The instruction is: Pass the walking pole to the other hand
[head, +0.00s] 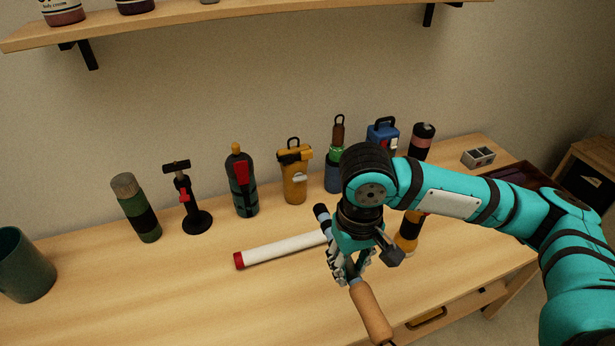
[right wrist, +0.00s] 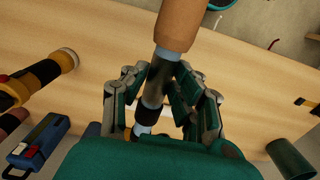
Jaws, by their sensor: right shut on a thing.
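The walking pole has a tan cork-like handle (head: 372,313) and a dark shaft with a light blue band and a dark end (head: 322,213). My right gripper (head: 350,270) is shut around its shaft above the desk. The handle points toward the front edge of the desk and the dark end toward the wall. In the right wrist view the handle (right wrist: 178,25) is at the top, and the shaft passes between the fingers of my right gripper (right wrist: 165,92). The fingers hide part of the shaft. My left gripper is not in view.
A white tube with a red cap (head: 280,250) lies on the desk (head: 130,300) behind the pole. Bottles, a black stand (head: 190,200) and a yellow container (head: 294,172) line the wall. A dark green cup (head: 24,265) stands far left. The desk's front left is clear.

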